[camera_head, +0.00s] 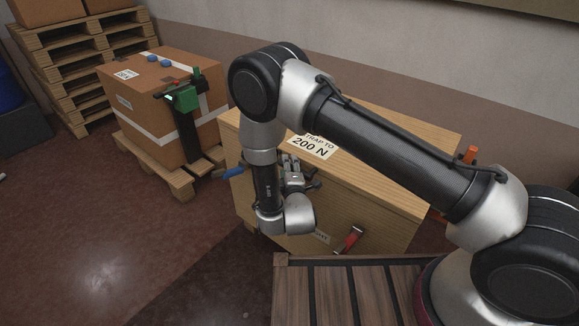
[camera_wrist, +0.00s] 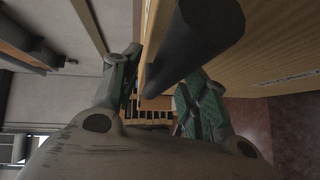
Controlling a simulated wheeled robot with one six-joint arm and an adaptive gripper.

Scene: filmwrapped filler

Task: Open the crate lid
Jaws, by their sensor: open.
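The wooden crate (camera_head: 385,213) stands in front of me with its lid (camera_head: 420,170) down flat on top. The lid has a white label reading "200 N". A red latch handle (camera_head: 350,240) is on the crate's front, and a blue handle (camera_head: 232,172) sticks out at its left. My gripper (camera_head: 293,178) is at the crate's front, near the lid's front edge, partly hidden by my wrist. In the wrist view, my gripper (camera_wrist: 160,88) has its fingers apart, with a dark round bar (camera_wrist: 195,45) reaching between or just beyond them. I cannot tell whether they touch it.
A strapped cardboard box (camera_head: 150,95) with a green and black tool (camera_head: 184,97) stands on a pallet (camera_head: 165,177) at the left. Stacked pallets (camera_head: 85,60) are behind it. An orange handle (camera_head: 469,154) shows at the crate's right. Floor at the left front is clear.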

